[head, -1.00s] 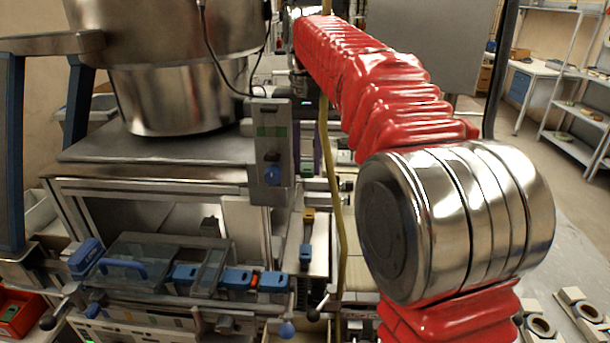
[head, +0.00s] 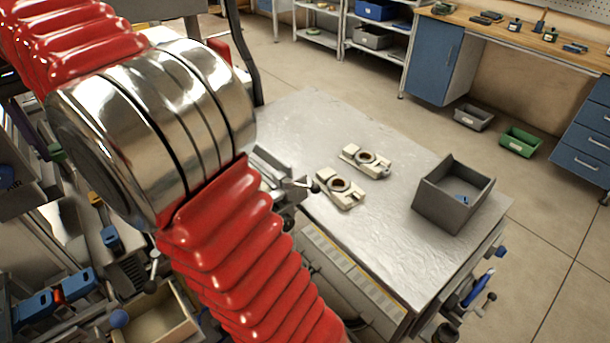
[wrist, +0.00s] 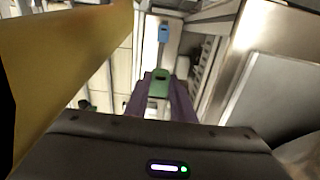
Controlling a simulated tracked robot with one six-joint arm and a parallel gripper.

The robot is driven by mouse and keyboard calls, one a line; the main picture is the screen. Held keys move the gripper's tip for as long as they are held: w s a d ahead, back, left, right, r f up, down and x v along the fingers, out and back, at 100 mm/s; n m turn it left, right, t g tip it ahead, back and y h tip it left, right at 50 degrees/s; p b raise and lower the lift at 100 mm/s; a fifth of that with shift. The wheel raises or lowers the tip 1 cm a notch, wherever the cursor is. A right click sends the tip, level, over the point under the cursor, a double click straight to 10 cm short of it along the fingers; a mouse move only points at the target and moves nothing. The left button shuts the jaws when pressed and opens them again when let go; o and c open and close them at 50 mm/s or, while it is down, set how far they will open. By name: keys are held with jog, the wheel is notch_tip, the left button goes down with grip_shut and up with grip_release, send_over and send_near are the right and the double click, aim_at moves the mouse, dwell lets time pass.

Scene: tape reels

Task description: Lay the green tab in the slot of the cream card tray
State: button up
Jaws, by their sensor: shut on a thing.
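In the wrist view, my gripper (wrist: 159,98) has purple fingers shut on the green tab (wrist: 158,84). The tab points away from the dark gripper body and has a dark slit near its far end. In the head view, the gripper is mostly behind my arm at the left edge. A small green patch (head: 55,152) there may be the tab. I cannot make out the cream card tray for certain. Two cream pieces with round dark-centred rings, a nearer one (head: 340,188) and a farther one (head: 379,166), lie on the metal-topped table.
A grey open bin (head: 445,213) with a small blue item stands at the right of the metal tabletop (head: 400,230). A pale open box (head: 150,325) is at the bottom left, near blue latches. A yellow strip (wrist: 60,75) fills the wrist view's left.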

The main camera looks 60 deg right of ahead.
jog(key=s+d+f+m, duration=0.2)
jog(key=s+d, duration=0.2)
jog(key=d, duration=0.7)
jog(key=s+d+f+m, duration=0.25)
jog(key=s+d, duration=0.25)
jog(key=d, duration=0.6)
jog(key=s+d+f+m, duration=0.2)
jog(key=s+d, duration=0.2)
jog(key=d, duration=0.7)
jog(key=s+d+f+n, duration=0.2)
jog(key=s+d+f, duration=0.3)
jog(key=s, duration=0.3)
jog(key=s+d+f+n, duration=0.1)
jog(key=s+d+f, duration=0.4)
jog(key=s, duration=0.3)
jog(key=s+d+f+n, duration=0.2)
jog(key=s+d+f, duration=0.4)
jog(key=s, duration=0.3)
jog(key=shift+f+n, duration=0.35)
notch_tip(320, 180, down, 6)
jog(key=shift+f, duration=0.1)
